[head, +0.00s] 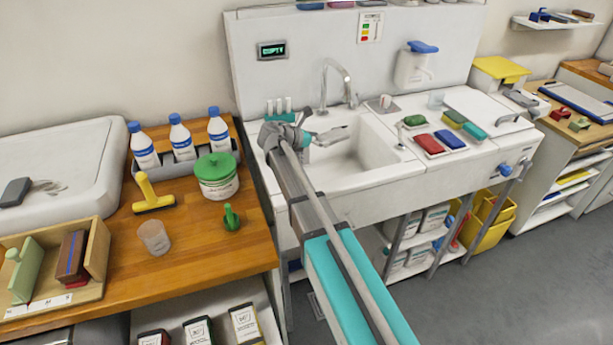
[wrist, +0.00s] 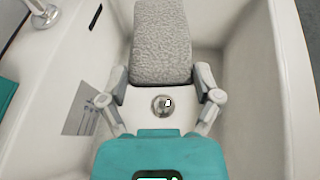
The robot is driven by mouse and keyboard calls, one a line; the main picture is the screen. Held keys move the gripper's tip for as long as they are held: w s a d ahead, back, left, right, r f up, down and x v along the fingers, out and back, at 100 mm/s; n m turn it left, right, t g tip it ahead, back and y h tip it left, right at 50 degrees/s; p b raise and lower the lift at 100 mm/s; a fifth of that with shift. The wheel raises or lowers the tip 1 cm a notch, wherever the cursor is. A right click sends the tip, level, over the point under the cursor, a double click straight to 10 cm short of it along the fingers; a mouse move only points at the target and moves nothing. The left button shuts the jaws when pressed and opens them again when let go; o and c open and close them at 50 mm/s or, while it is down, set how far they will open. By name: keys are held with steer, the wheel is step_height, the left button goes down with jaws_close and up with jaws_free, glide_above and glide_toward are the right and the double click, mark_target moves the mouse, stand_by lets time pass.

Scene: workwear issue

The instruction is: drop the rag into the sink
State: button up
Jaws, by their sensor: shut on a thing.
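My gripper (head: 312,136) reaches over the left part of the white sink (head: 376,154). In the wrist view my gripper (wrist: 162,82) has its two fingers on either side of a grey, rough-textured rag (wrist: 162,42) and is shut on it. The rag looks like a thick block and sticks out ahead of the fingertips. In the head view the rag (head: 334,134) is small and partly hidden by my gripper. In the wrist view the basin (wrist: 245,110) lies below the rag, with a round drain (wrist: 162,105) showing between the fingers.
A tap (head: 336,82) rises behind the basin. A red sponge (head: 428,144) and other coloured pads lie on the right ledge. A wooden counter (head: 190,255) at left holds bottles, a green-lidded tub (head: 217,182) and a yellow tool (head: 150,194).

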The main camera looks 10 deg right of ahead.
steer(key=shift+f+b, duration=1.1)
steer(key=shift+f, duration=0.3)
steer(key=o, duration=0.9)
steer(key=shift+r, duration=0.15)
